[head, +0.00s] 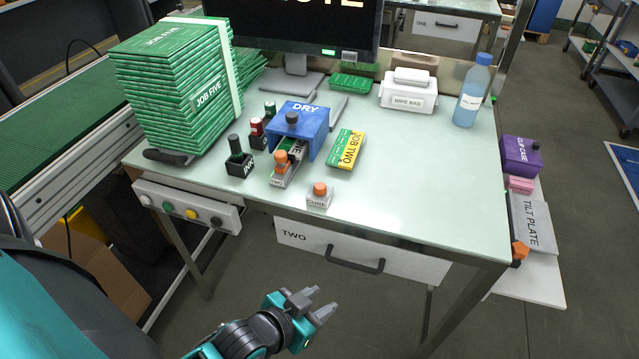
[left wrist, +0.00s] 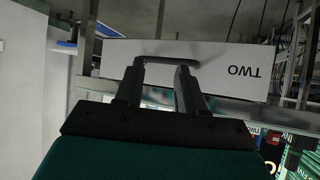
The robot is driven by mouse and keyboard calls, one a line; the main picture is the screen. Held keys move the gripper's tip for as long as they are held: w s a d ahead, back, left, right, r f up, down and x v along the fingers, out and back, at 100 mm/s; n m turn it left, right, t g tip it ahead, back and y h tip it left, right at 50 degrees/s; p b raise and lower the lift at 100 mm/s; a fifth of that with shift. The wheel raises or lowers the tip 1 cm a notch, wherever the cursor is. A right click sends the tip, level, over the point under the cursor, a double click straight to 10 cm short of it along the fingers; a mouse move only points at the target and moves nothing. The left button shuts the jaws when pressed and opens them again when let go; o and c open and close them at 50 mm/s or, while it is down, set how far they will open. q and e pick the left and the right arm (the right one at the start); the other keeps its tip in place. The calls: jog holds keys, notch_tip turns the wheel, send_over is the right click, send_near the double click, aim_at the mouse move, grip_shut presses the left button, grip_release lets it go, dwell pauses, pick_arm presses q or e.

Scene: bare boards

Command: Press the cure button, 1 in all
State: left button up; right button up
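The cure button is an orange cap (head: 320,188) on a small white box labelled CURE (head: 319,202), near the table's front edge in the head view. My left gripper (head: 323,299) is in front of and below the table edge, apart from the button. In the left wrist view its two fingers (left wrist: 160,82) stand apart with nothing between them, and the drawer labelled TWO shows beyond them. The cure button is not seen in the left wrist view. My right gripper is in neither view.
A blue DRY box (head: 300,124) with another orange-capped piece (head: 281,158) stands behind the button. A green JOB TWO pack (head: 346,149) lies to its right. Drawer TWO (head: 350,254) is shut under the tabletop. The table's right front is clear.

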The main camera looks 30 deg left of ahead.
pick_arm(q)
grip_shut()
dwell(1.4)
